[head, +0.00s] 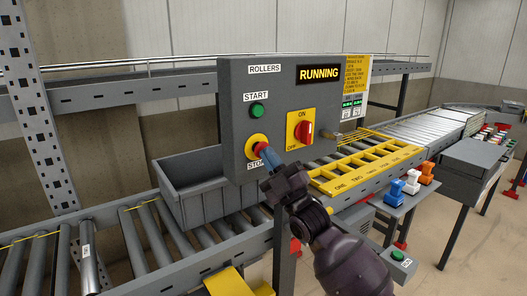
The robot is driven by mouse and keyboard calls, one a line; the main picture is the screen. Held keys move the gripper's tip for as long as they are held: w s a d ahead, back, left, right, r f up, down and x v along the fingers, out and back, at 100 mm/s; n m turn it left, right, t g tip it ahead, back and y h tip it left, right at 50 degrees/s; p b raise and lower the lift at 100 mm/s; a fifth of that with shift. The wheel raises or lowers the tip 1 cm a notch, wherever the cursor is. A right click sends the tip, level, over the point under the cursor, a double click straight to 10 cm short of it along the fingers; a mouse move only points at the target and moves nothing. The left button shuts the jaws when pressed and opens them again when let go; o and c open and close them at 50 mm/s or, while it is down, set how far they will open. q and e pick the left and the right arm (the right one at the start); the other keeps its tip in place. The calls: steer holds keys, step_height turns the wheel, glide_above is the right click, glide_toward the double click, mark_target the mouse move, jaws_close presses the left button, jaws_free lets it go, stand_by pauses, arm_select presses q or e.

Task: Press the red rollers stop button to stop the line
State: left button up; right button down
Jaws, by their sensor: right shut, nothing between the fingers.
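The rollers control panel (232,118) stands in the middle of the head view, and its display (319,73) reads RUNNING. The stop button sits at the panel's lower left, on a yellow surround (252,141) above the STOP label. My right gripper (264,151) is shut and empty, with its tips at the stop button. The tips cover most of the button, and I cannot tell whether they touch it. The green start button (257,110) is above it, and a red ON/OFF switch (306,132) is to its right. My left gripper is not in view.
A grey bin (187,189) stands on the roller conveyor (148,234) left of the panel. A yellow slotted rack (350,176) lies right of my right arm. Orange, blue and white items (411,182) stand on a small side table. A metal post (40,110) rises at left.

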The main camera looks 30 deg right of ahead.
steer(key=shift+w, duration=0.4)
stand_by(0.4)
steer(key=shift+s, duration=0.15)
steer(key=shift+s+p, duration=0.3)
steer(key=shift+s, duration=0.5)
steer(key=s+p, duration=0.1)
steer(key=s, duration=0.4)
steer(key=shift+d, duration=0.2)
stand_by(0.4)
stand_by(0.7)
